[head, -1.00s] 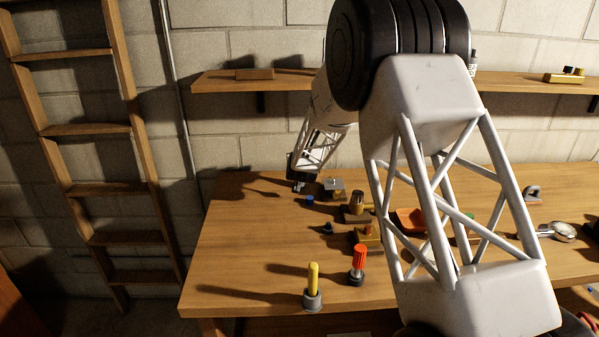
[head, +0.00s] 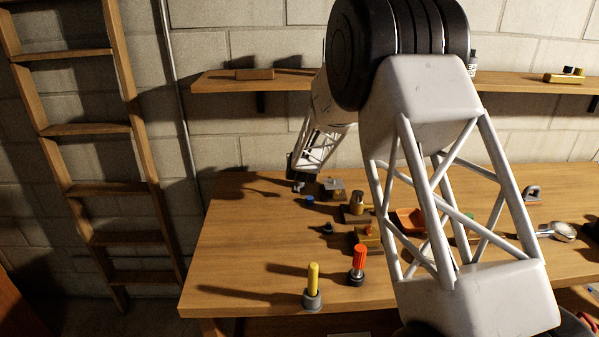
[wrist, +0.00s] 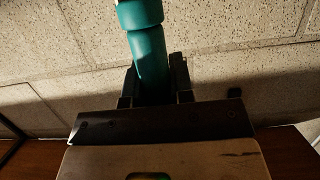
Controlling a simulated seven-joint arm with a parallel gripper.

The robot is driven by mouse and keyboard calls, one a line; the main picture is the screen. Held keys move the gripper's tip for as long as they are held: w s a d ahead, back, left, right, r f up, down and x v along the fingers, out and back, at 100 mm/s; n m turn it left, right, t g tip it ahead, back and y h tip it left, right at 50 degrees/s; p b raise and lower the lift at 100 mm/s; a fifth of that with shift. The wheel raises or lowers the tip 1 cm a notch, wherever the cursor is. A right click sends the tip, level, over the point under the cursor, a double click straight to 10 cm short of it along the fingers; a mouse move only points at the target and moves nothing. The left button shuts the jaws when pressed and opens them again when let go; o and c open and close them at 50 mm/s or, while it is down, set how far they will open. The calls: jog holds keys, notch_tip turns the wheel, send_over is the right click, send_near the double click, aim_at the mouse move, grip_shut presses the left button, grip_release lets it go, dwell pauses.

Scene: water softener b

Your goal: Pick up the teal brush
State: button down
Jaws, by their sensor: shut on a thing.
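The teal brush (wrist: 150,60) shows in the wrist view as a smooth teal cylinder, wider at its upper end, running out of the top of the picture. My gripper (wrist: 155,88) is shut on the teal brush, with a dark finger at each side of it. In the head view my gripper (head: 298,187) is small, over the back left part of the workbench. I cannot make out the brush in the head view, and its far end is out of the wrist picture.
The wooden workbench (head: 235,235) holds a yellow-handled tool (head: 313,278), a red-handled tool (head: 358,258), a small blue item (head: 309,200) and a metal block (head: 333,186) close to my gripper. A wall shelf (head: 225,87) runs behind. The bench's left part is clear.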

jog(key=shift+r, duration=0.1)
notch_tip(320, 180, up, 10)
dwell(0.8)
jog(key=shift+d, duration=0.1)
dwell(0.5)
jog(key=s+d+r, duration=0.2)
jog(key=s+d, duration=0.7)
jog(key=shift+s+d+r, duration=0.2)
jog(key=shift+s+d, duration=0.2)
